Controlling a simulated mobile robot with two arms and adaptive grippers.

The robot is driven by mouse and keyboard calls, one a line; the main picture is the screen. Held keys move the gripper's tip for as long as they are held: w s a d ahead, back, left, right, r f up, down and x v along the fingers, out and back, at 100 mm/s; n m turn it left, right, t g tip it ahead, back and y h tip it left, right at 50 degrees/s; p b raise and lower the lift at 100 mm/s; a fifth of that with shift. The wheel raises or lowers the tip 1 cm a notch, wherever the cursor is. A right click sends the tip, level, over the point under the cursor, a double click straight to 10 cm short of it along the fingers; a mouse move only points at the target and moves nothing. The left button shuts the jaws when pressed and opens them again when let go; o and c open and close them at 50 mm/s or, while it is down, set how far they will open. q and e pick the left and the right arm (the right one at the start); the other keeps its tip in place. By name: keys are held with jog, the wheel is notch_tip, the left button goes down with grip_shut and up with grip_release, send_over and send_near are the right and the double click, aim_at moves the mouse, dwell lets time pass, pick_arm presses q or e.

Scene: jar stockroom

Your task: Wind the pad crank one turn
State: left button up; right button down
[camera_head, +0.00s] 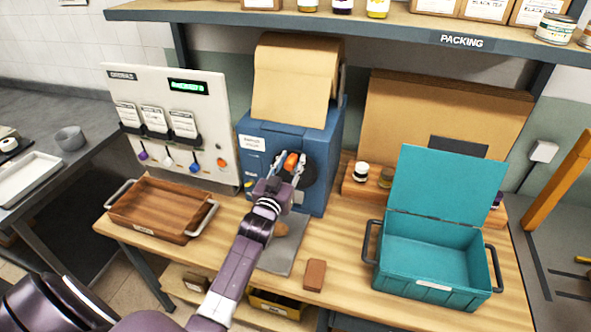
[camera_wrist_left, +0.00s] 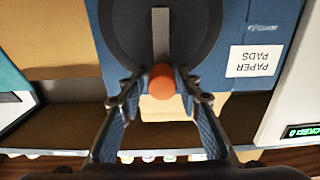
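The blue pad machine (camera_head: 318,142) stands on the wooden bench with brown paper on top and a label that reads paper pads in the left wrist view (camera_wrist_left: 262,62). Its front has a dark round disc (camera_wrist_left: 195,25) with a grey crank arm (camera_wrist_left: 160,38) ending in an orange knob (camera_wrist_left: 162,82), which also shows in the head view (camera_head: 290,161). My left gripper (camera_head: 288,168) is at the crank. Its fingers stand open on either side of the knob, with small gaps visible in the left wrist view (camera_wrist_left: 161,88). My right gripper is in neither view.
A wooden tray (camera_head: 150,222) lies left of the machine, below a panel (camera_head: 215,120) with hanging scoops. A teal open crate (camera_head: 430,292) stands right. A grey mat (camera_head: 283,258) and a brown block (camera_head: 315,274) lie in front. A shelf (camera_head: 400,22) runs above.

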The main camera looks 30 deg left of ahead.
pick_arm(q)
jog(key=shift+o, duration=0.9)
jog(key=shift+f, duration=0.2)
jog(key=shift+s+d+p, duration=0.1)
jog(key=shift+s+p, duration=0.35)
jog(key=shift+s, duration=0.15)
jog(key=p+v, duration=0.3)
jog(key=v, duration=0.5)
jog(key=shift+d+f, duration=0.1)
